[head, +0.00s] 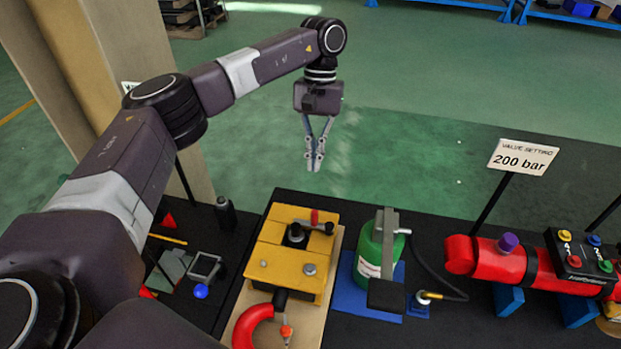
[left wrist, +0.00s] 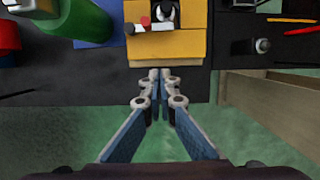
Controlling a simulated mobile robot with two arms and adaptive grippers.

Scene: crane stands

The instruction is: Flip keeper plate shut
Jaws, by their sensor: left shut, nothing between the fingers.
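A yellow block (head: 290,252) stands on a wooden board on the dark table. A black lever piece with a red end (head: 315,223) lies on its top near the far edge; I cannot tell for sure which part is the keeper plate. A red hook (head: 254,326) hangs from a black shank at the block's near side. My left gripper (head: 314,168) is shut and empty, pointing down beyond the far edge of the table, apart from the block. In the left wrist view its closed tips (left wrist: 160,75) lie just short of the block (left wrist: 165,43). My right gripper is not in view.
A green bottle (head: 371,252) with a grey and black frame stands right of the block on a blue mat. A red cylinder (head: 497,262) and a button box (head: 578,262) lie farther right. A sign (head: 522,158) reads 200 bar. Small items and a black bottle (head: 225,213) are at left.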

